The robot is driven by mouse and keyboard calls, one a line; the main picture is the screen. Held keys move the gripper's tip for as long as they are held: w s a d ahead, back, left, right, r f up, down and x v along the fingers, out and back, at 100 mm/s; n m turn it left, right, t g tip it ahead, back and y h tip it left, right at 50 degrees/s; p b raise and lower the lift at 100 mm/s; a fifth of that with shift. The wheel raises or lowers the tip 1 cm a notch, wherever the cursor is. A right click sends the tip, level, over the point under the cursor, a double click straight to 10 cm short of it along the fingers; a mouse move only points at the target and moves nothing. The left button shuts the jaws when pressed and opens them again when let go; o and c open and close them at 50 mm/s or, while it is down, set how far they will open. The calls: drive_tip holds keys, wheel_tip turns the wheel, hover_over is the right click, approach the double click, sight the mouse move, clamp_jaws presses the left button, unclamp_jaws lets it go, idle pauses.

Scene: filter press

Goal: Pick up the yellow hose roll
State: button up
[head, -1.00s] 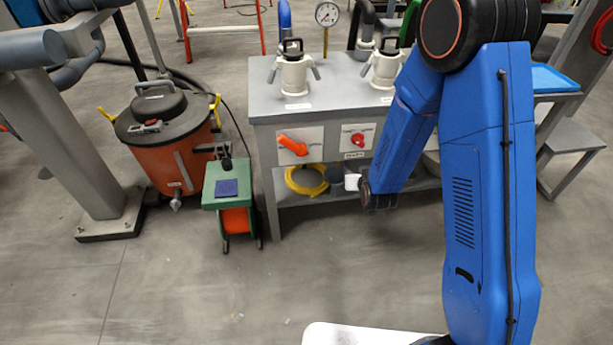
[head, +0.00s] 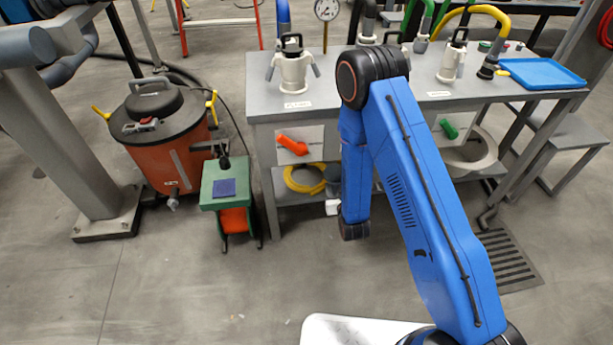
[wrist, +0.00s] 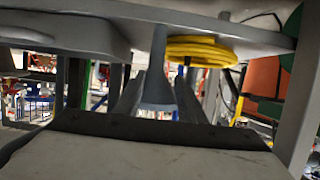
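The yellow hose roll (head: 305,180) lies on the lower shelf of the grey bench, left of my arm in the head view. In the wrist view, which looks upside down, the roll (wrist: 200,51) shows at upper right against the shelf, beside a grey tapered object (wrist: 158,80). My gripper (wrist: 158,98) appears open, with two dark fingers apart and the grey object seen between them. The roll is outside the fingers, to their right in that view. In the head view my gripper is mostly hidden behind my arm; only a pale part shows near the shelf front.
The grey bench (head: 262,112) carries white pump fittings (head: 293,72) and a blue tray (head: 541,73). A green-and-orange unit (head: 226,188) stands by its left leg, with an orange drum (head: 165,150) further left. Floor in front is clear. A floor grate (head: 507,262) lies at right.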

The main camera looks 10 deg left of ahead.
sight(327, 171)
drive_tip(key=x, duration=1.4)
drive_tip(key=shift+w+a+f, duration=0.15)
drive_tip(key=shift+w+f, duration=0.05)
drive_tip(key=shift+w, duration=0.05)
clamp_jaws()
